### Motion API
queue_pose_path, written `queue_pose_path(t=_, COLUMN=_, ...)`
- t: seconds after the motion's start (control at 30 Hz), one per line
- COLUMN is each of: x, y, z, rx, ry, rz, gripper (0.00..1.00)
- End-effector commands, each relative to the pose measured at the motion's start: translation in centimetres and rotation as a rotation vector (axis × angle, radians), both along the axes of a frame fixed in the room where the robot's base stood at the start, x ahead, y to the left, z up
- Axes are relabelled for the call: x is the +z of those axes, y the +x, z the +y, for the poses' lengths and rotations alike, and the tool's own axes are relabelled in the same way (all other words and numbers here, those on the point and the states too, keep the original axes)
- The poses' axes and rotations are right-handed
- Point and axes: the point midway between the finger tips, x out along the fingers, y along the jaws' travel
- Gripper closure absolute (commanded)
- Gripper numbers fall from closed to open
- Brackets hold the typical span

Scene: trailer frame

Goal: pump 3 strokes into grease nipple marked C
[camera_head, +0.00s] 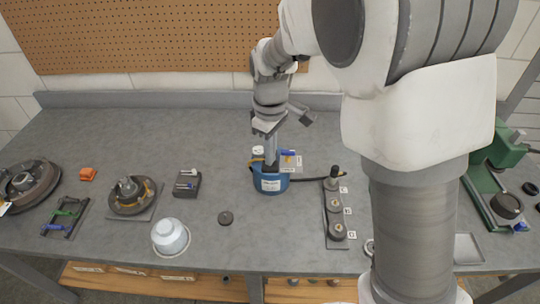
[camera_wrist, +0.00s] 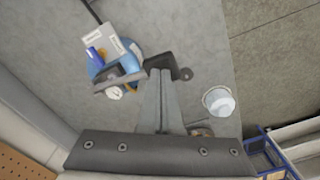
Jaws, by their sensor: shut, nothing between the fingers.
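A blue grease pump (camera_head: 270,184) stands mid-bench, with white labels and a blue part on top. It also shows in the wrist view (camera_wrist: 128,58). A grey lever (camera_wrist: 120,82) reaches from it to a dark end piece. My gripper (camera_head: 271,165) points down at the pump, and its fingers (camera_wrist: 160,75) are shut and empty, against or just above that dark end; contact cannot be told. A dark hose (camera_head: 306,179) runs right to a dark coupler (camera_head: 335,172) at the far post of the nipple block (camera_head: 336,218).
A white bowl (camera_head: 170,238), a dark disc (camera_head: 225,217), a small dark holder (camera_head: 187,184) and a hub (camera_head: 131,195) lie to the left. A green machine (camera_head: 495,165) stands right. The bench between the pump and front edge is mostly clear.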

Motion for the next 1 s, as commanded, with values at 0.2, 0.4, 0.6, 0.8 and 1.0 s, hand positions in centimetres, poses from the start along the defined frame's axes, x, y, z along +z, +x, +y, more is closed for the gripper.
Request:
queue_pose_path(t=0.2, x=-1.5, y=-0.5, z=0.0, rx=0.0, ry=0.0, rz=0.0, gripper=1.0)
queue_pose_path(t=0.4, x=-1.6, y=-0.5, z=0.0, rx=0.0, ry=0.001, rz=0.0, gripper=1.0)
queue_pose_path(t=0.6, x=-1.6, y=-0.6, z=0.0, rx=0.0, ry=0.0, rz=0.0, gripper=1.0)
queue_pose_path(t=0.8, x=-2.5, y=-0.7, z=0.0, rx=0.0, ry=0.0, rz=0.001, gripper=1.0)
queue_pose_path(t=1.0, x=-3.7, y=-0.9, z=0.0, rx=-0.001, ry=0.0, rz=0.001, gripper=1.0)
